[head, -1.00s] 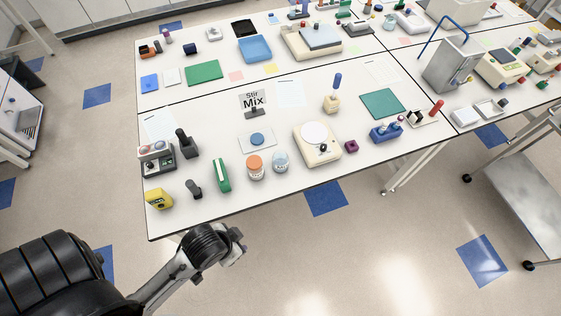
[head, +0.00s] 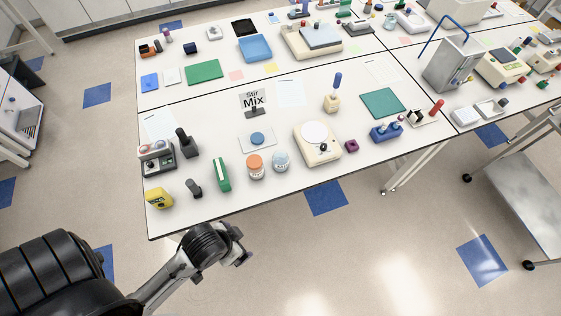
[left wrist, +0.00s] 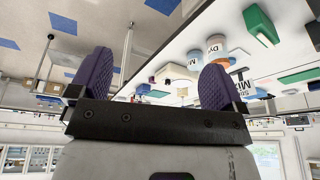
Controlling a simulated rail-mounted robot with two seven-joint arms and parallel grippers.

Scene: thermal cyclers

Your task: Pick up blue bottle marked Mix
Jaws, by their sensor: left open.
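The blue bottle (head: 281,161), a small jar with a pale blue lid, stands upright near the front edge of the table. It also shows in the left wrist view (left wrist: 194,60), beyond the fingers, with part of its label, an "M", visible. An orange-lidded bottle (head: 255,167) stands just left of it; its label starts "Dy" in the left wrist view (left wrist: 216,46). My left gripper (head: 241,250) is off the table's front edge, apart from the bottle. Its purple fingers are spread and empty in the left wrist view (left wrist: 157,75). My right gripper is not in view.
A green box (head: 221,175) stands left of the bottles and a white-topped stirrer (head: 318,151) to their right. Behind are a blue disc (head: 257,138) on a pad and a "Stir Mix" sign (head: 253,100). The table strip in front of the bottles is clear.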

